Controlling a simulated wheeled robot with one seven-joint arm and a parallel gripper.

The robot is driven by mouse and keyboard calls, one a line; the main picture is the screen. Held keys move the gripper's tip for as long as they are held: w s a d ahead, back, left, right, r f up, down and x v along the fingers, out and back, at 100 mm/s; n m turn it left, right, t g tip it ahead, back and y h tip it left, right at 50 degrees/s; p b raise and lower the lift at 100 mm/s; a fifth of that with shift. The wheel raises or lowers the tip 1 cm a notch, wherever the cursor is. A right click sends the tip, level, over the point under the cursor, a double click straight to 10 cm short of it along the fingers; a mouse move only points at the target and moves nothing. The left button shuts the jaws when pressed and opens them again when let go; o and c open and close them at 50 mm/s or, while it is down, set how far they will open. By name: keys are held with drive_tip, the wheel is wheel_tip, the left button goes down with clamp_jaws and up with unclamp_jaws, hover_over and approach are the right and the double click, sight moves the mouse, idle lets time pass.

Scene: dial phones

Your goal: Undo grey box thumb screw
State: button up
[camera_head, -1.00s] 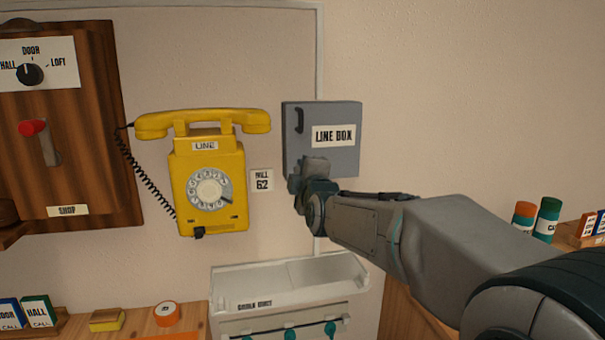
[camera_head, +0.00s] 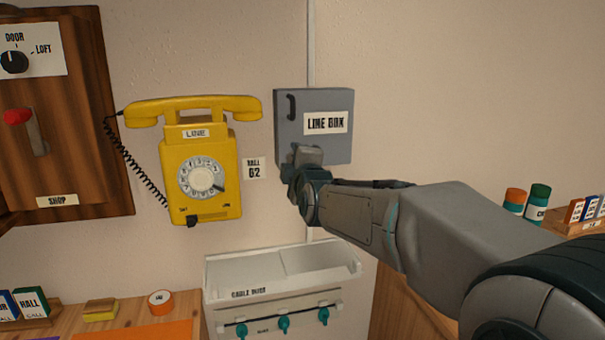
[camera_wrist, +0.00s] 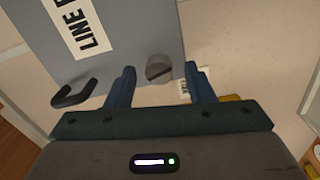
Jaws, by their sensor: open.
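The grey line box (camera_head: 285,135) is on the wall right of the yellow phone, with a "LINE BOX" label and a dark handle (camera_head: 291,106) at its upper left. My gripper (camera_head: 303,158) is in front of the box's lower left corner and hides it there. In the wrist view the open fingers of my gripper (camera_wrist: 162,75) point at the box face (camera_wrist: 125,30). A small round grey thumb screw (camera_wrist: 158,68) shows between the fingers, nearer the right one. I see no contact with either finger. The screw is hidden in the head view.
A white cabinet with a shallow open top (camera_head: 225,274) and teal knobs stands below. The wall right of the box is clear.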

drive_tip(key=v, duration=1.3)
drive_tip(key=shift+r, duration=0.1)
drive_tip(key=s+d+f+m+g+h+p, duration=0.2)
drive_tip(key=s+d+f+m+g+p, duration=0.2)
drive_tip(key=s+d+m+g+p, duration=0.3)
drive_tip(key=s+d+f+m+g+h+p, duration=0.3)
drive_tip(key=s+d+m+g+p, duration=0.4)
drive_tip(key=s+m+p, duration=0.3)
drive_tip(key=s+f+m, duration=0.1)
drive_tip(key=s+m, duration=0.1)
drive_tip(key=s, duration=0.2)
drive_tip(key=shift+d+m+g, duration=0.3)
drive_tip(key=shift+f, duration=0.15)
